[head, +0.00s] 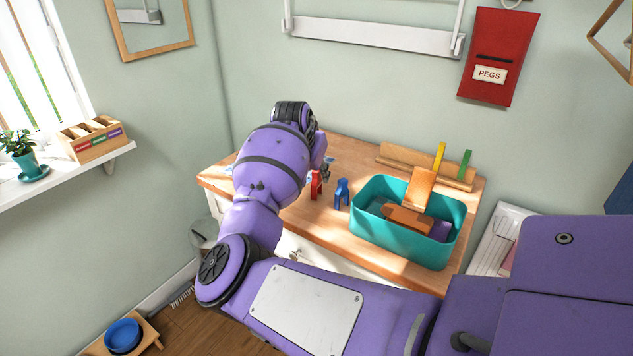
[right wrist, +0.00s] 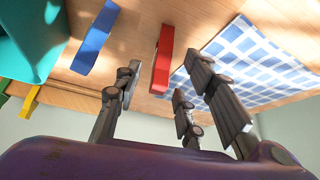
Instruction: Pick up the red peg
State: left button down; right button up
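The red peg (head: 316,185) stands on the wooden table, just in front of my right gripper (head: 326,170), which is partly hidden behind my purple arm. In the right wrist view, the red peg (right wrist: 162,60) lies ahead of the gap between the dark fingers of my right gripper (right wrist: 163,80). The fingers are spread, with nothing held between them. I cannot tell whether any finger touches the peg. A blue peg (head: 342,194) stands to the right of the red one, and it also shows in the right wrist view (right wrist: 95,38). My left gripper is not in view.
A teal bin (head: 366,236) with wooden pieces stands at the table's right. A wooden rack (head: 400,160) with yellow (head: 439,158) and green (head: 464,164) pieces is behind it. A blue checked cloth (right wrist: 250,62) lies beside the red peg. A red PEGS pouch (head: 497,50) hangs on the wall.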

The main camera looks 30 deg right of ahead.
jog(key=shift+x, duration=1.3)
grip_shut()
jog(key=shift+r, duration=0.1)
